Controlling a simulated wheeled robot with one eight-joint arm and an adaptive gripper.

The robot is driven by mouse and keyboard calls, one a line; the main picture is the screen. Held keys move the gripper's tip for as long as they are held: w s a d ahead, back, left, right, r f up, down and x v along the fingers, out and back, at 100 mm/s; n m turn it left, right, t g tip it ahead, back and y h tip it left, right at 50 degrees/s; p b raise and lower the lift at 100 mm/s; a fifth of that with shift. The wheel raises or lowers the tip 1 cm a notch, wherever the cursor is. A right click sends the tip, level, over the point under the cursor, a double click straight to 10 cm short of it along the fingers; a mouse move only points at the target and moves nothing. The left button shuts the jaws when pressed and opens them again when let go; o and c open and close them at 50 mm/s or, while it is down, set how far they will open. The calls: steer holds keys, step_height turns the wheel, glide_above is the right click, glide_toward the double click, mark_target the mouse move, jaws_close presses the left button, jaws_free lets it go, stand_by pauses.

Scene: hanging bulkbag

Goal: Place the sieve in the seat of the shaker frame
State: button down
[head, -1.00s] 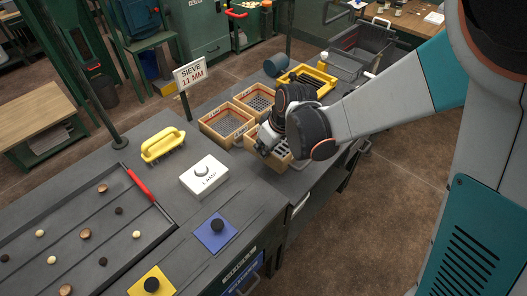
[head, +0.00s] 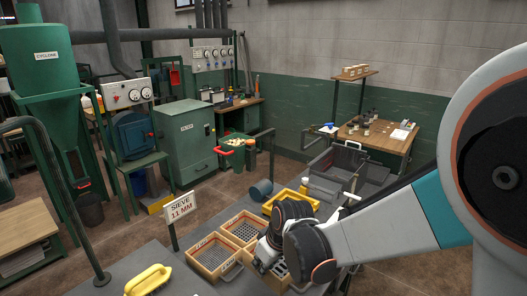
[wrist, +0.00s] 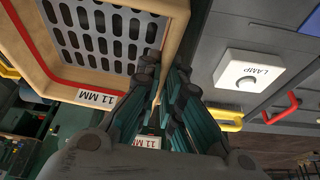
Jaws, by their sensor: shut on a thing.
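My gripper (head: 264,262) is shut on the wooden rim of a sieve (head: 277,280); in the wrist view the fingers (wrist: 165,78) close on that rim. In the wrist view the sieve (wrist: 98,38) has a slotted grey plate, a red inner line and an "11 MM" label. In the head view my gripper hides much of it, and I cannot tell whether it touches the bench. A yellow frame-like tray (head: 279,200) behind my gripper may be the shaker frame; its seat is mostly hidden by my wrist.
Two other wooden sieves (head: 205,272) (head: 243,213) lie left of my gripper. A sign reading "SIEVE 11 MM" (head: 180,207) stands on a post beside them. A blue cylinder (head: 261,190) lies behind.

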steer(key=d+f+m+h+b, duration=0.1)
steer(key=d+f+m, duration=0.2)
steer(key=d, duration=0.4)
steer(key=d+f+m+t+h+b, duration=0.1)
steer(key=d+f+m+b, duration=0.1)
steer(key=d, duration=0.5)
steer(key=s+d+f+m+h+b, duration=0.1)
steer(key=d+f+m, duration=0.2)
steer(key=d+f, duration=0.3)
steer(key=shift+d+f+m+b, duration=0.35)
steer(key=shift+d+m, duration=0.05)
steer(key=shift+d, duration=0.1)
